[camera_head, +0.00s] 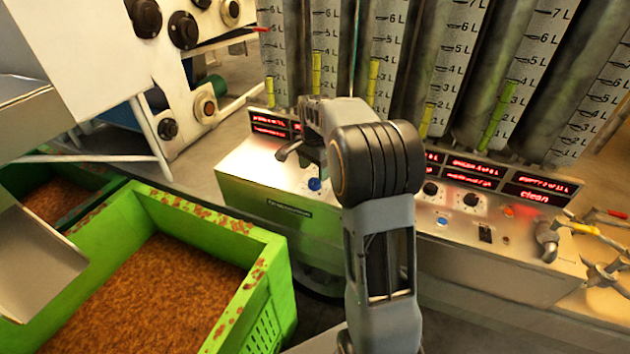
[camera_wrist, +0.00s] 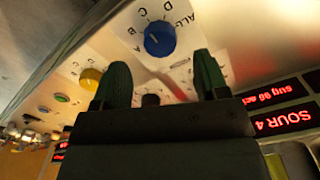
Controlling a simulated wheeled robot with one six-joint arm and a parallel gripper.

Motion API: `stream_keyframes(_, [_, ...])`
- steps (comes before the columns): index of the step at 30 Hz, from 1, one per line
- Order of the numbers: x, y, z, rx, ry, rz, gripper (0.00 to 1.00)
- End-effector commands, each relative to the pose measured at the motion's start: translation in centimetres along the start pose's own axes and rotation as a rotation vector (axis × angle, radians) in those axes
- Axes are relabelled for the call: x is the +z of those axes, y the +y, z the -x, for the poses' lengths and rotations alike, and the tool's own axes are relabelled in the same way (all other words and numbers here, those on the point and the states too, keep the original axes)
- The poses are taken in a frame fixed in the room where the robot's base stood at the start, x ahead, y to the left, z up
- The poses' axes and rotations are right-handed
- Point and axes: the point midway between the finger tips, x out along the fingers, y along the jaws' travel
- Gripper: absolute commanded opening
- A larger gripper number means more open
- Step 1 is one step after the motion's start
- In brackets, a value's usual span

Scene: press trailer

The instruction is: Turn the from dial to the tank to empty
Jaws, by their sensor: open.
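In the wrist view a blue dial (camera_wrist: 160,38) sits on the panel, ringed by the letters A, B, C, D and "ALL". A yellow dial (camera_wrist: 91,79) is to its left. I cannot read which one is marked "from". My gripper (camera_wrist: 162,75) is open and empty; its two dark fingers point towards the panel and frame the blue dial, apparently apart from it. In the head view the blue dial (camera_head: 314,184) shows just below my gripper on the control box (camera_head: 260,200). My arm hides the middle of the box, and the yellow dial is hidden there.
Several upright tanks with litre scales (camera_head: 440,80) stand behind the box. A green crate (camera_head: 280,285) is at the left. Taps (camera_head: 547,240) are at the right.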

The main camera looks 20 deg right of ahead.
Motion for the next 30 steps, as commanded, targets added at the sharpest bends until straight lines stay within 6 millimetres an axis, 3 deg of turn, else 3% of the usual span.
stream_keyframes(3, [0.0,0.1,-1.9,0.002,-0.001,0.0,0.67])
stream_keyframes(9, [0.0,0.0,-3.8,0.0,0.0,0.001,0.67])
stream_keyframes(23, [0.0,0.0,-4.6,-0.001,0.001,0.001,0.67])
stream_keyframes(30, [0.0,0.0,-4.5,-0.001,0.0,0.001,0.44])
